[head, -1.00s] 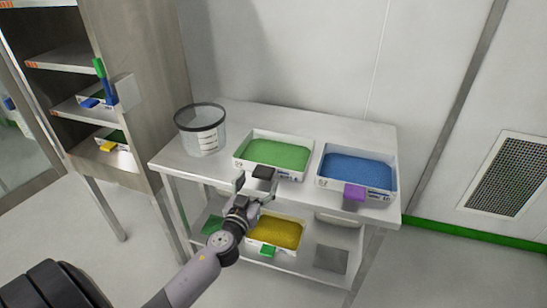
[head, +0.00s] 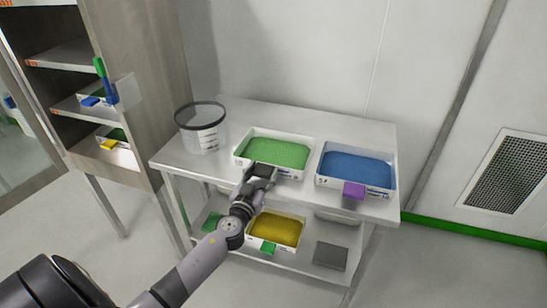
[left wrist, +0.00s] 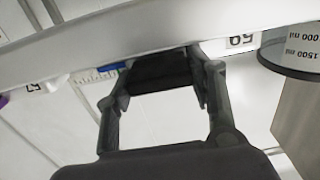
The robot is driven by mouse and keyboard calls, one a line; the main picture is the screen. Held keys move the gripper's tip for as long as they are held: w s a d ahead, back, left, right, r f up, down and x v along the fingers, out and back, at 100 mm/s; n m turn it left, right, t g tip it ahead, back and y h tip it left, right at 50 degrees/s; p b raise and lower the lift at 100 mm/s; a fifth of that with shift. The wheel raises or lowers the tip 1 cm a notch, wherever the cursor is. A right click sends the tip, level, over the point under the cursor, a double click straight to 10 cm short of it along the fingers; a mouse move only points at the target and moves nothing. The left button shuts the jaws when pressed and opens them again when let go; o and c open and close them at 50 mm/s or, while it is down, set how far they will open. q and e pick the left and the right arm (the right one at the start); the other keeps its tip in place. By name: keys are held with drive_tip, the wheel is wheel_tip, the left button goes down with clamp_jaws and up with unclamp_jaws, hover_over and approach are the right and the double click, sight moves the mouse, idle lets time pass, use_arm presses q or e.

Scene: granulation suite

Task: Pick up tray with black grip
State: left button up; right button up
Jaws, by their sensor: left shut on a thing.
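The tray with the black grip (head: 244,160) is white and holds green granules; it stands on the top of the steel table. Its black grip (head: 262,170) sticks out at the front, and it also shows in the left wrist view (left wrist: 160,72). My left gripper (head: 257,175) is at the front of this tray, shut on the black grip, with one finger on each side of it in the left wrist view (left wrist: 160,85). My right gripper is in neither view.
A white tray of blue granules with a purple grip (head: 354,190) stands to the right. A clear bucket (head: 200,130) stands to the left. A tray of yellow granules with a green grip (head: 268,247) is on the lower shelf. A cabinet (head: 150,85) stands at left.

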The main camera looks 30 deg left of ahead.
use_arm(q)
drive_tip(key=c, duration=0.8)
drive_tip(key=shift+r, duration=0.1)
